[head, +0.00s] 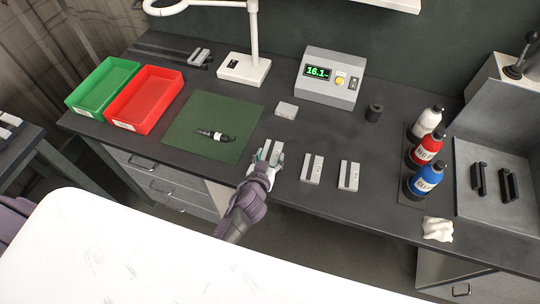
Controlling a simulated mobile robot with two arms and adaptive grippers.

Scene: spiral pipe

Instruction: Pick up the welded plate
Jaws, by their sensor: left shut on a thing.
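A welded plate (273,148), light grey with a darker strip along it, is between the fingers of my left gripper (267,158) near the front edge of the dark workbench. The gripper is shut on its near part, and the fingers hide that end. I cannot tell whether the plate rests on the bench or is slightly raised. Two similar grey plates, a middle one (312,168) and a right one (349,175), lie on the bench to the right. My right gripper is not in view.
A small grey block (287,110) and a display box (330,78) are behind. Red (145,99) and green bins (103,86) stand left, bottles (424,152) right.

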